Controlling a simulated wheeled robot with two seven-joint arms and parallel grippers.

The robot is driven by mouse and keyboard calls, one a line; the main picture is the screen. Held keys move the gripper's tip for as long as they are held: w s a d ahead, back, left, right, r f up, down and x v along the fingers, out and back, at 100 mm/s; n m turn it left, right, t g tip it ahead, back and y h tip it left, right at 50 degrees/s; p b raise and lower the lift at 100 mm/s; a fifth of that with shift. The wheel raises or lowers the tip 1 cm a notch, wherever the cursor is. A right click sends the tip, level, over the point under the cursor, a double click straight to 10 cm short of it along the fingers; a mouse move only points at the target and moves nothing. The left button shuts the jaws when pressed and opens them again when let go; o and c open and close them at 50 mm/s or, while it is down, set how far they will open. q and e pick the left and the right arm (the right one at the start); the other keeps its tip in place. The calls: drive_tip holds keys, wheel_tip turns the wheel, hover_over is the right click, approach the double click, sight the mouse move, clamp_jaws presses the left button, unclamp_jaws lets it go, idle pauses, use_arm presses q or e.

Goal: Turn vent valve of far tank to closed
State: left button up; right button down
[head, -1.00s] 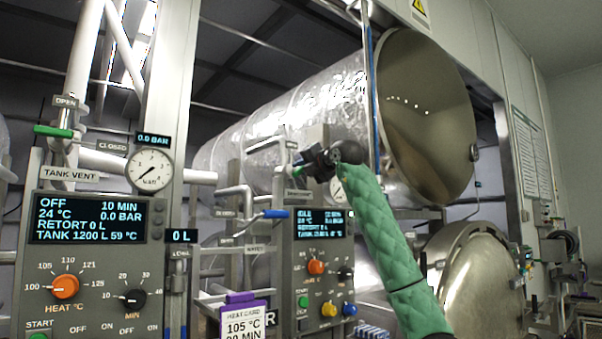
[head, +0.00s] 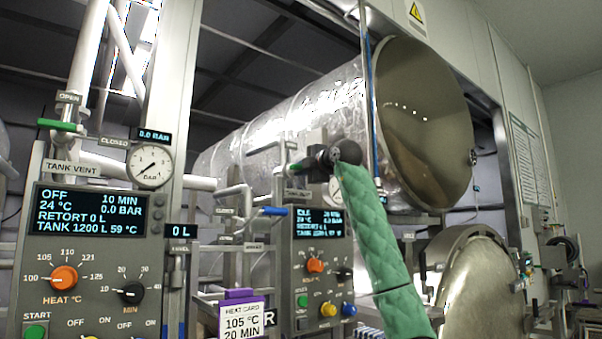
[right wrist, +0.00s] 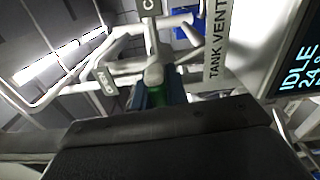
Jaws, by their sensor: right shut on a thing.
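The far tank's vent valve has a green handle (head: 297,167), mostly hidden by my right gripper in the head view. In the right wrist view the green handle (right wrist: 157,92) lies between the fingertips. My right gripper (head: 308,163) is shut on this handle, beside the pipework above the far control panel. In the right wrist view, the OPEN label (right wrist: 105,82) is left of the valve. A label starting with C (right wrist: 150,6), partly cut off, is above it, and the TANK VENT label (right wrist: 216,40) is to the right. My left gripper is not in view.
The far control panel (head: 320,265) has a lit display and coloured knobs. The near panel (head: 90,265) and its own green vent handle (head: 60,125) stand at left. A blue-handled valve (head: 274,211) sits below my gripper.

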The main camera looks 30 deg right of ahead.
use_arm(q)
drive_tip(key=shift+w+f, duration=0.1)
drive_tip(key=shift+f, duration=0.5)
use_arm(e)
drive_tip(key=shift+m, duration=0.4)
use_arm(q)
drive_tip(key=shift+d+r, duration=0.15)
use_arm(e)
drive_tip(key=shift+f, duration=0.1)
drive_tip(key=c, duration=1.4)
unclamp_jaws()
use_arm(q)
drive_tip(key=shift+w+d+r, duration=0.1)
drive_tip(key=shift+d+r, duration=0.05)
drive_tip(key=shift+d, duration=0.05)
use_arm(e)
drive_tip(key=shift+d, duration=0.1)
drive_tip(key=shift+s, duration=0.1)
